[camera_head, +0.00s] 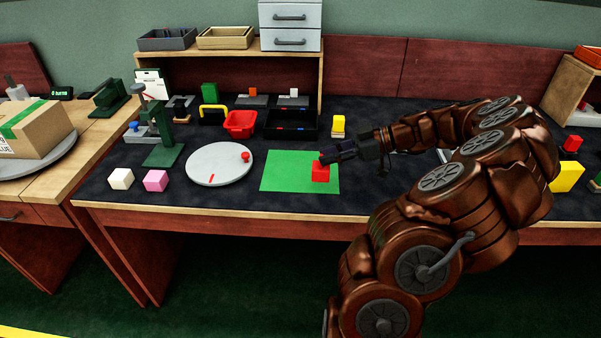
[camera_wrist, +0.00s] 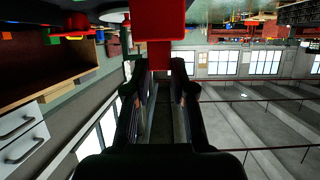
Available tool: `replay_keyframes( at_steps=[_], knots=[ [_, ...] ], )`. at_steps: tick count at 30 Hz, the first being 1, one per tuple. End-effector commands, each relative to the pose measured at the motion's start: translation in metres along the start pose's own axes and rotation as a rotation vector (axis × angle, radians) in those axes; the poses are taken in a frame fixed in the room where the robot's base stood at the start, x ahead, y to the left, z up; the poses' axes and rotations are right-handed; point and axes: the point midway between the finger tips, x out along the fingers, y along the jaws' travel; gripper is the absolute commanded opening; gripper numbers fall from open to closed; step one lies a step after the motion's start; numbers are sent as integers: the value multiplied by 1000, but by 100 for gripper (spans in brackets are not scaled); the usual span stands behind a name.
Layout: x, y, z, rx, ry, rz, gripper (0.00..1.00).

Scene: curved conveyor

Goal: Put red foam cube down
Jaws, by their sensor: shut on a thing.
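The red foam cube (camera_head: 320,173) is at the right part of the green mat (camera_head: 283,180) in the head view. My gripper (camera_head: 326,158) reaches in from the right and is shut on the cube near its top. The fingers cover part of the cube's upper side. In the wrist view the red cube (camera_wrist: 158,22) shows at the top, between the fingertips of my gripper (camera_wrist: 158,75). I cannot tell whether the cube's underside touches the mat.
A round grey disc (camera_head: 219,164) with a red knob lies left of the mat. The mat's left part is clear.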

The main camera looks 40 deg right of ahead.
Motion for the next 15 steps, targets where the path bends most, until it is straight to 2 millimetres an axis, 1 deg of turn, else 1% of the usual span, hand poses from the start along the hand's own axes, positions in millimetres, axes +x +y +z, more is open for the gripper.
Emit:
replay_keyframes(
  at_steps=[2,5,8,15],
  knots=[
    [-8,-6,5,-3,0,-12,9],
    [-9,-7,5,-8,1,-24,9],
    [2,0,2,-8,0,-27,9],
    [43,31,-10,-7,-2,-27,9]
  ],
)
